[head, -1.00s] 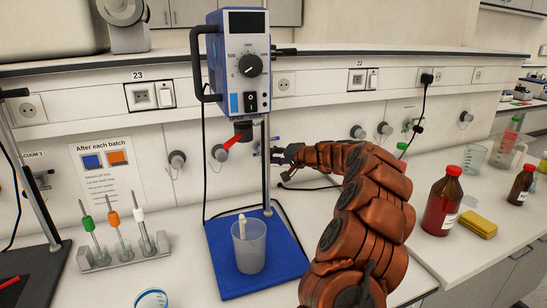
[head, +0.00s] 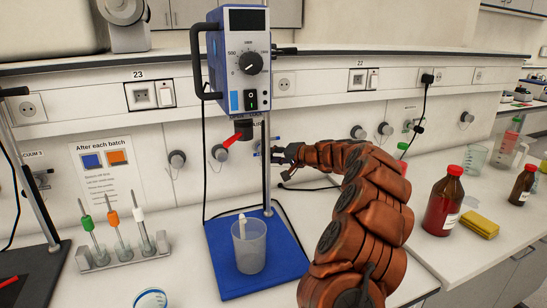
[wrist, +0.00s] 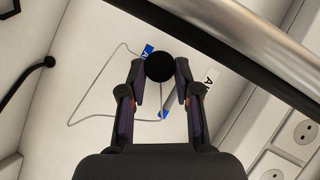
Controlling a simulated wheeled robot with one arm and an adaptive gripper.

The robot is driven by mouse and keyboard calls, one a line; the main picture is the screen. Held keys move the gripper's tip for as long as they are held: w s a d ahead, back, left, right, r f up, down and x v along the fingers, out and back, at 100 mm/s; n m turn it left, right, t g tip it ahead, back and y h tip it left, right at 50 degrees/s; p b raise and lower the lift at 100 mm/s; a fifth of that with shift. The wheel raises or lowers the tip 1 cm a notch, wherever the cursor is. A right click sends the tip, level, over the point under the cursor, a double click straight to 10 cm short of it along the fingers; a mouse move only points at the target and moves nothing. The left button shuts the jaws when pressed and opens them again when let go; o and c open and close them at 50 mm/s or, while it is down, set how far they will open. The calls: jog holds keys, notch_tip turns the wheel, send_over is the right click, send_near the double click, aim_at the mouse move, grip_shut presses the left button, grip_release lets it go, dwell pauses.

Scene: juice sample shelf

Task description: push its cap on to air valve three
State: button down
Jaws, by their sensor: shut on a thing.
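My gripper (wrist: 158,85) is closed about a round black cap (wrist: 159,66), which sits between the fingertips in the wrist view. The cap's round face is toward the camera and hides what is directly behind it. A thin grey cord (wrist: 95,118) loops against the white wall panel, with a blue part (wrist: 163,114) at its lower end. In the head view my gripper (head: 279,153) is at the wall, right of the stirrer's upright rod. The cap cannot be made out there, and I cannot tell whether it touches the valve.
A blue stirrer (head: 245,62) on a metal rod (head: 266,178) stands close left of my gripper. A red lever (head: 232,140) is left of the rod. A beaker (head: 248,250) stands on the blue base (head: 218,275). A red bottle (head: 440,208) stands at right.

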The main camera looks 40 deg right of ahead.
jog(key=shift+w+d, duration=0.2)
jog(key=shift+w, duration=0.4)
jog(key=c, duration=0.7)
grip_release()
jog(key=shift+c, duration=0.2)
jog(key=v, duration=1.2)
jog(key=shift+s, duration=0.1)
